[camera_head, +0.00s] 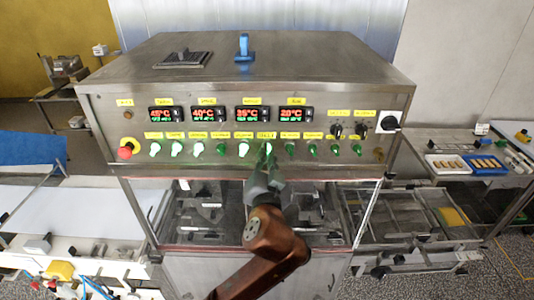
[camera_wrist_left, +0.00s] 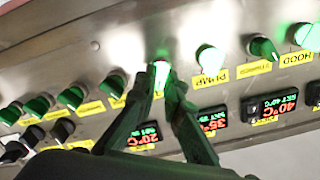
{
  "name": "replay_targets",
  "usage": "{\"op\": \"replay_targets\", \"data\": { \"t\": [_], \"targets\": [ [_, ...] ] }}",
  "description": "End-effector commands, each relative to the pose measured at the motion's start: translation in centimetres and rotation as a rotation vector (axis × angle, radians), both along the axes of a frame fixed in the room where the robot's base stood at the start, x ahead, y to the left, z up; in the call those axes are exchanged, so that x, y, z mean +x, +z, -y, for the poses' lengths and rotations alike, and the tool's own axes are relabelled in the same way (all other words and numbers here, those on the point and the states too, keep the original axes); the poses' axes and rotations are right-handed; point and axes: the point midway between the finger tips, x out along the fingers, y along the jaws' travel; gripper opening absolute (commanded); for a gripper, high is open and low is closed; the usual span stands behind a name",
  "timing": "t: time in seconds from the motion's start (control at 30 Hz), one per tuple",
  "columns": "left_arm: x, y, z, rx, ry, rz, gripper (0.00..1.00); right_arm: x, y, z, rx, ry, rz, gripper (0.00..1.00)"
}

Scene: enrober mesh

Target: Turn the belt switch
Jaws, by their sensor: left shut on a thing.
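A row of green rotary switches with yellow labels runs along the front panel of a steel machine. My left gripper (camera_head: 266,158) reaches up to the row from below and is shut on one green switch (camera_head: 267,147), right of the middle of the four displays. In the left wrist view the fingertips (camera_wrist_left: 165,80) close around this switch (camera_wrist_left: 161,58), which glows pale green. The neighbouring switch labelled PUMP (camera_wrist_left: 209,58) glows too. I cannot clearly read the held switch's label, so I cannot confirm it is the belt switch. My right gripper is not in view.
Red-and-green displays (camera_head: 252,114) sit above the switches. A red emergency button (camera_head: 126,150) is at the panel's left end; black knobs (camera_head: 336,131) and a main switch (camera_head: 389,123) are at its right. Glass doors (camera_head: 200,212) lie below. Neighbouring switches stand close on both sides.

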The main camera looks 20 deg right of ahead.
Motion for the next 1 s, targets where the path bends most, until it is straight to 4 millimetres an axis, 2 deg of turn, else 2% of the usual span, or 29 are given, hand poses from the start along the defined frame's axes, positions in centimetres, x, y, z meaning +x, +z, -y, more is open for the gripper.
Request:
{"op": "replay_targets", "data": {
  "t": [0.27, 0.3, 0.57, 0.87, 1.0],
  "targets": [
    [-0.1, 0.2, 0.1, 0.001, -0.003, 0.005, 0.00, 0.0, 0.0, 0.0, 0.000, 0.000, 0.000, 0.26],
    [-0.1, 0.2, 0.1, 0.001, -0.002, 0.005, 0.09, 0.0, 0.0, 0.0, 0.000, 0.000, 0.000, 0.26],
    [-0.1, 0.1, 0.0, 0.000, -0.001, 0.003, 0.26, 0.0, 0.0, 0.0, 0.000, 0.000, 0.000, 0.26],
    [-0.2, 0.0, 0.0, 0.000, -0.001, 0.001, 0.26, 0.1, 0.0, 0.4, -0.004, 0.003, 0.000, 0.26],
    [-1.7, 0.0, -0.4, -0.002, -0.002, 0.001, 0.26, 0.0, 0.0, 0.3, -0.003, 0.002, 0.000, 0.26]
  ]
}}
